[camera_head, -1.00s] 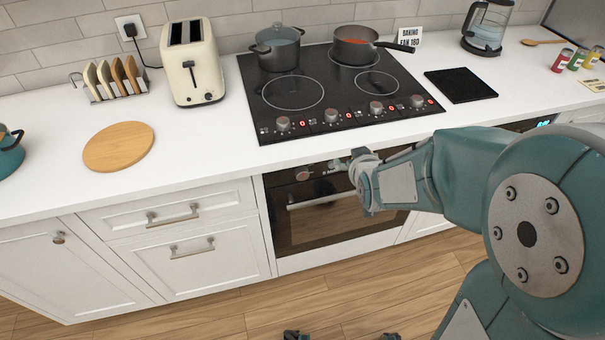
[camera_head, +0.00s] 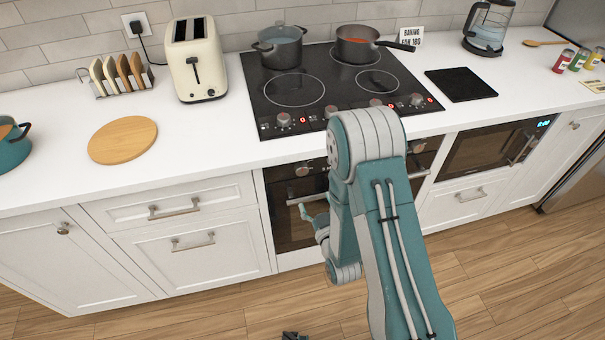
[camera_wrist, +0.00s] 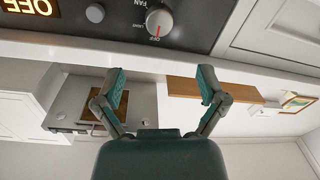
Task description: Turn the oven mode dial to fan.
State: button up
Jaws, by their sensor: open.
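The oven (camera_head: 285,236) is under the cooktop, its door shut; my arm hides part of its front. The mode dial (camera_wrist: 159,21) is a round grey knob at the top of the wrist view, with FAN and LIGHT labels beside it. Its red mark lies by the lower red label, which seems to read OFF. A grey knob also shows on the oven panel in the head view (camera_head: 303,170). My gripper (camera_wrist: 162,82) is open and empty, apart from the dial, which lies beyond the fingertips. In the head view my gripper (camera_head: 311,207) is in front of the oven door.
A lit OFF display (camera_wrist: 30,6) and a small dark knob (camera_wrist: 95,13) are left of the dial in the wrist view. The oven handle (camera_head: 302,199) crosses the door close to my gripper.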

aim_at(303, 172)
jog(key=x, duration=1)
jog(key=shift+w+a, duration=0.2)
jog(key=shift+w, duration=0.1)
jog(key=c, duration=1.2)
